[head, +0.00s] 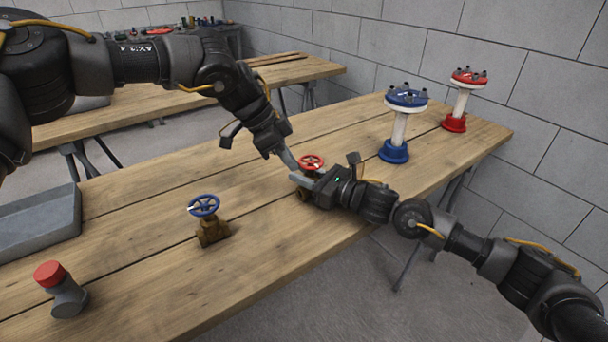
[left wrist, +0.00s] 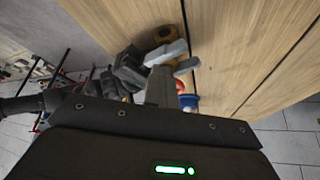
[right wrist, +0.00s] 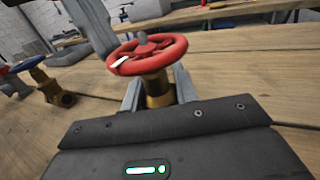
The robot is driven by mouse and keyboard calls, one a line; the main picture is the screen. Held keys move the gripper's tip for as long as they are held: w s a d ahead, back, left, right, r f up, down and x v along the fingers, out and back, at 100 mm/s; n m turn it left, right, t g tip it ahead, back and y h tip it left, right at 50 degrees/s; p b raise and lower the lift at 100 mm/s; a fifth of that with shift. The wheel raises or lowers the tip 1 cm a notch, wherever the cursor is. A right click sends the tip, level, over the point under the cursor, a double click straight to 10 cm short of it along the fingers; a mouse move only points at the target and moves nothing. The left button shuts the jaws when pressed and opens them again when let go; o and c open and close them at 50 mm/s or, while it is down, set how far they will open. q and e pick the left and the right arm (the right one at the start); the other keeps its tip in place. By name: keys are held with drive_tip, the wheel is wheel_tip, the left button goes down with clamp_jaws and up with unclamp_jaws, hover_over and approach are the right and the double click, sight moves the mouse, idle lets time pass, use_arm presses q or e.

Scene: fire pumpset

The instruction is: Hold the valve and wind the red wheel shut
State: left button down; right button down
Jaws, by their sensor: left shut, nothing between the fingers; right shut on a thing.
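The red wheel (head: 311,161) sits on top of a brass valve on the wooden table. In the right wrist view the wheel (right wrist: 147,55) shows a white mark on its rim, and the brass neck (right wrist: 157,92) stands below it. My right gripper (head: 304,181) is shut on this valve below the wheel, with one finger on each side of the neck. My left gripper (head: 292,165) is shut and empty, its fingertips beside the wheel's left rim. Its grey finger (right wrist: 92,25) also shows there in the right wrist view. Whether it touches the rim is unclear.
A brass valve with a blue wheel (head: 204,206) stands to the left. A grey pipe piece with a red cap (head: 50,274) and a grey tray (head: 40,225) are farther left. Blue (head: 394,152) and red (head: 454,123) flanged stands are at the right back.

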use_arm(q)
drive_tip(key=shift+w, duration=0.2)
drive_tip(key=shift+w+a, duration=0.1)
drive_tip(key=shift+w, duration=1.3)
idle(0.3)
wheel_tip(320, 180, up, 6)
drive_tip(key=shift+a, duration=0.4)
idle(0.3)
drive_tip(key=shift+w, duration=0.1)
drive_tip(key=shift+f, duration=0.1)
